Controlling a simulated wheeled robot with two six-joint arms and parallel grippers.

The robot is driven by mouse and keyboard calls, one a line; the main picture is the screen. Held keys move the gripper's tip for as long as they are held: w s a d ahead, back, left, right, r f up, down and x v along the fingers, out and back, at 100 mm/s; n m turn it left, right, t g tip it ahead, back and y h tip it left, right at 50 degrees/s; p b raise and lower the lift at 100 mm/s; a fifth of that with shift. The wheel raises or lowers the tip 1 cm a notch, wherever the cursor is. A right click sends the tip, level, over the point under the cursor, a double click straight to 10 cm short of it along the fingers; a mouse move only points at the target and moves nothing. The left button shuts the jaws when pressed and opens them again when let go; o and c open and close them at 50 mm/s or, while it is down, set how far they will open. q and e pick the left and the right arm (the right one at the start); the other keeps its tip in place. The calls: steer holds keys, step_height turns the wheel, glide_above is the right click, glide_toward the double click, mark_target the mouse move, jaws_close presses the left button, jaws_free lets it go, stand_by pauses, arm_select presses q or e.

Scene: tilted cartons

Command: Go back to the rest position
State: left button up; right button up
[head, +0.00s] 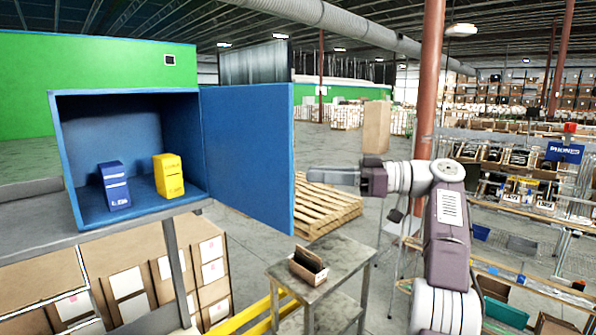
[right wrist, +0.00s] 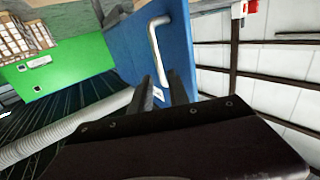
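A blue cabinet (head: 128,91) stands open at the left in the head view. A blue carton (head: 115,186) and a yellow carton (head: 168,176) stand upright inside it, apart. Its blue door (head: 245,150) is swung wide to the right. In the right wrist view the door (right wrist: 120,45) shows its outer face with a grey handle (right wrist: 154,45). My right gripper (head: 314,178) is right of the door's free edge, pointing left. In the right wrist view its two fingers (right wrist: 162,84) are apart, with the handle's lower end seen between them; contact cannot be told. My left gripper is out of view.
A small grey table (head: 345,255) with an open brown box (head: 308,266) stands below my right arm. A wooden pallet (head: 325,205) lies behind it. Stacked cartons (head: 130,265) are under the cabinet. Shelves with bins (head: 510,190) stand at the right.

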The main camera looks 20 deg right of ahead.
steer(key=v, duration=0.3)
steer(key=shift+a, duration=0.1)
